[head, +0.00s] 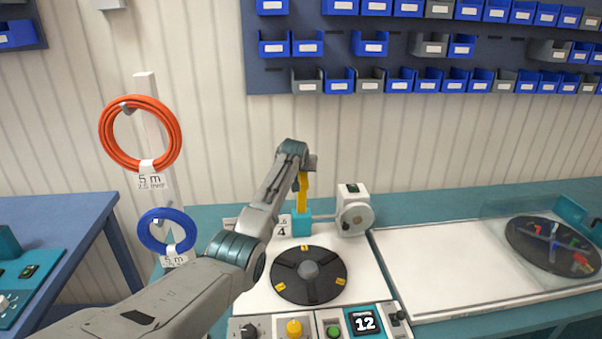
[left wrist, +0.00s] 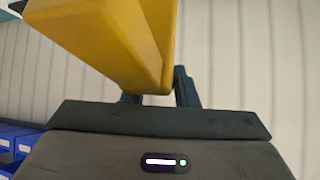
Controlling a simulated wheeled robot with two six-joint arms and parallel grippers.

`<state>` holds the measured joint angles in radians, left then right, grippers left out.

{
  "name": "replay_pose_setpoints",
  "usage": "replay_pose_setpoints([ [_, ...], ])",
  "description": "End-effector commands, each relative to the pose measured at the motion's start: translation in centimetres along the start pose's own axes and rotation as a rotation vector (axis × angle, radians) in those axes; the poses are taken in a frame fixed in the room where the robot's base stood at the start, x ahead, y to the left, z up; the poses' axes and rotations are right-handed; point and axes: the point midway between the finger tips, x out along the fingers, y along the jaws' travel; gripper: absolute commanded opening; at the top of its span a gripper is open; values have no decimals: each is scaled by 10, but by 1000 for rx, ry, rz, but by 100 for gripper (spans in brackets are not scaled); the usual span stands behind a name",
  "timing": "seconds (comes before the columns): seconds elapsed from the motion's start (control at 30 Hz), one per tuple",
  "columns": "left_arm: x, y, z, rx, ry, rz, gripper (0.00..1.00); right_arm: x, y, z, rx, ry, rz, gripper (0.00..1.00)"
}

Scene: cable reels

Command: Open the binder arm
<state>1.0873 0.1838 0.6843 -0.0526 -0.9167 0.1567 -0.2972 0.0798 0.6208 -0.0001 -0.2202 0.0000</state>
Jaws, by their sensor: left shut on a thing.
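The yellow binder arm (head: 302,195) stands nearly upright from a teal block (head: 301,224) at the back of the white work panel. My left gripper (head: 303,174) is at its upper end and shut on it. In the left wrist view the binder arm (left wrist: 120,42) fills the upper left, large and close. The dark fingers of my left gripper (left wrist: 158,97) show just behind its lower edge, partly hidden by it. My right gripper is in neither view.
A dark round turntable (head: 309,272) lies in front of the block. A white device with a grey wheel (head: 355,216) stands right of it. Control boxes with a "12" display (head: 364,321) line the front. Orange (head: 107,142) and blue (head: 146,235) cable coils hang at left. A white board (head: 450,262) at right is mostly clear.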

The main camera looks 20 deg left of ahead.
Motion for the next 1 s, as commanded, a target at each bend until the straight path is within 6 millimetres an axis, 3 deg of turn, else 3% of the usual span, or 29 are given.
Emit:
replay_pose_setpoints([
  [0.87, 11, -4, 3, -18, -107, 14, 0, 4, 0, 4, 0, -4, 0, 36],
  [0.9, 11, -4, 4, -18, -107, 14, 28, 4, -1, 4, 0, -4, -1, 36],
  [1.0, 11, -4, 3, -18, -107, 14, 46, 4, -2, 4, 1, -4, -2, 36],
])
